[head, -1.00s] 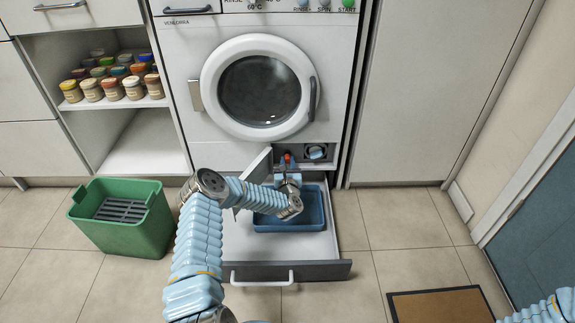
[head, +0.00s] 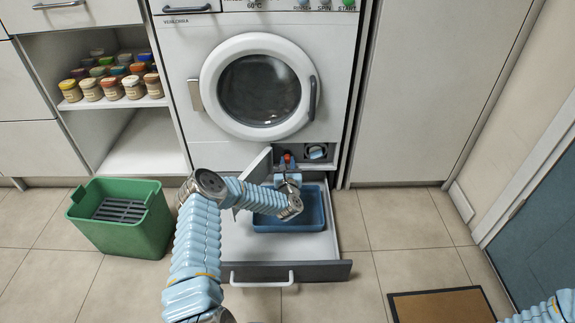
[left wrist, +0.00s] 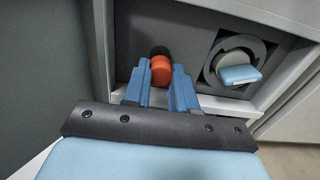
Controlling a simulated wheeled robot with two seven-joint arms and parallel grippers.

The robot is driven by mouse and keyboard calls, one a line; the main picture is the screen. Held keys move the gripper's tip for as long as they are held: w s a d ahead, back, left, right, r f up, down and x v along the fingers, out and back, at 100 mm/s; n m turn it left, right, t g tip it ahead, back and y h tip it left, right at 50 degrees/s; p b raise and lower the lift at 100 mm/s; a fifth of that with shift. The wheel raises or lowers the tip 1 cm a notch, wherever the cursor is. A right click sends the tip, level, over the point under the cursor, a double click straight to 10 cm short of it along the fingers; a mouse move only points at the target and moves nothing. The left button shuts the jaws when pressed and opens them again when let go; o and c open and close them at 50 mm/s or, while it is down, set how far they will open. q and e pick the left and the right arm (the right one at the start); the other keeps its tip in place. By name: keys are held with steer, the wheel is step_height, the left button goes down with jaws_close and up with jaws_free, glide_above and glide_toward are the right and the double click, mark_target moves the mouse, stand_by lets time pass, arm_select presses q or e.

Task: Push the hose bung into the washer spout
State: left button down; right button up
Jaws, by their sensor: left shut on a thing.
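The hose bung (left wrist: 161,71) is orange-red and sits between the fingertips of my left gripper (left wrist: 160,78), which is shut on it. A black round end (left wrist: 159,51) shows just beyond the bung; I cannot tell whether it is part of the bung or the spout, nor whether the bung is seated. In the head view the red bung (head: 287,158) and my left gripper (head: 287,166) are in the open recess low on the washer (head: 180,80). My right gripper is out of view.
A round filter cap with a light blue grip (left wrist: 240,74) is right of the bung. An open flap (head: 258,166) stands left of the recess. Below, a pulled-out drawer (head: 235,245) holds a blue tray (head: 265,226). A green bin (head: 140,232) stands on the floor at left.

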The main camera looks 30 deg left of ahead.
arm_select(q)
steer(key=shift+w+a, duration=0.3)
steer(key=shift+w, duration=0.2)
stand_by(0.4)
steer(key=c, duration=0.8)
jaws_free()
steer(key=p+v, duration=0.2)
steer(key=v, duration=1.1)
steer(key=shift+s+d, duration=0.25)
steer(key=shift+s, duration=0.05)
